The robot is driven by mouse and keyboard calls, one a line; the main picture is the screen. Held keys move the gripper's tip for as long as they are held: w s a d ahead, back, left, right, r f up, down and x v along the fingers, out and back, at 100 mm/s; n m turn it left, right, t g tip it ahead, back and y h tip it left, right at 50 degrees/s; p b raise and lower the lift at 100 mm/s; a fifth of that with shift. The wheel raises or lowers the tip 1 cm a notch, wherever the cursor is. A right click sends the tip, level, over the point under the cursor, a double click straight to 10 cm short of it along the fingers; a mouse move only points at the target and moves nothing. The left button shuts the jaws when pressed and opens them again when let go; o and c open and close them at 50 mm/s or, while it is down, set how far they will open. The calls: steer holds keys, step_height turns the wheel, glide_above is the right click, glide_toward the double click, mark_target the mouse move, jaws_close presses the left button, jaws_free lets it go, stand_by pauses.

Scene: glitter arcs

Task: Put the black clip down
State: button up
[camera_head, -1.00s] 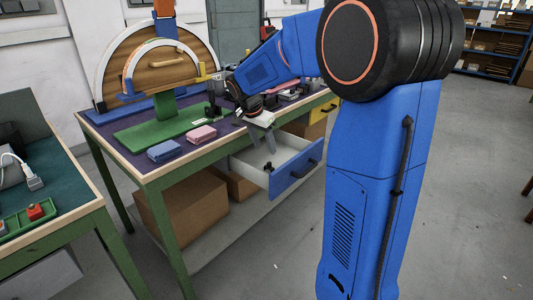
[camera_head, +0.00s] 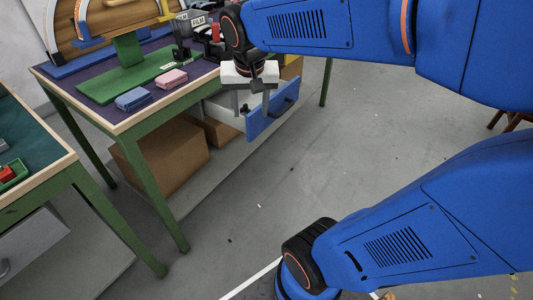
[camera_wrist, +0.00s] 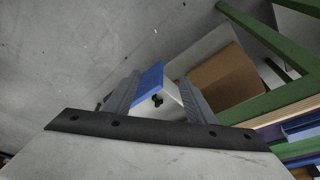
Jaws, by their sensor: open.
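The black clip (camera_wrist: 157,100) lies inside the open drawer in the wrist view, on its pale floor. The drawer's blue front shows in the head view (camera_head: 274,110) and in the wrist view (camera_wrist: 151,75). My gripper (camera_head: 251,110) is open and empty above the drawer, its two grey fingers pointing down. In the wrist view its fingers (camera_wrist: 160,82) stand left and right of the clip's line of sight, with the clip below and apart from them. In the head view the gripper hides much of the drawer, and I cannot clearly make out the clip.
The green-framed workbench (camera_head: 150,135) carries a blue block (camera_head: 133,99), a pink block (camera_head: 171,78) and a green base plate (camera_head: 125,75). Cardboard boxes (camera_head: 165,160) stand beneath it. A second bench (camera_head: 35,150) is at the left. The floor in front is clear.

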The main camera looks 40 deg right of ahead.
steer(key=s+a+f+n, duration=0.2)
steer(key=s+n, duration=0.1)
steer(key=s, duration=0.4)
steer(key=s+a+f+n+t+y, duration=0.1)
steer(key=s+a+f+n, duration=0.1)
steer(key=s, duration=0.4)
steer(key=shift+s+f+n+t+y, duration=0.3)
steer(key=shift+s+f+n, duration=0.05)
steer(key=shift+n, duration=0.25)
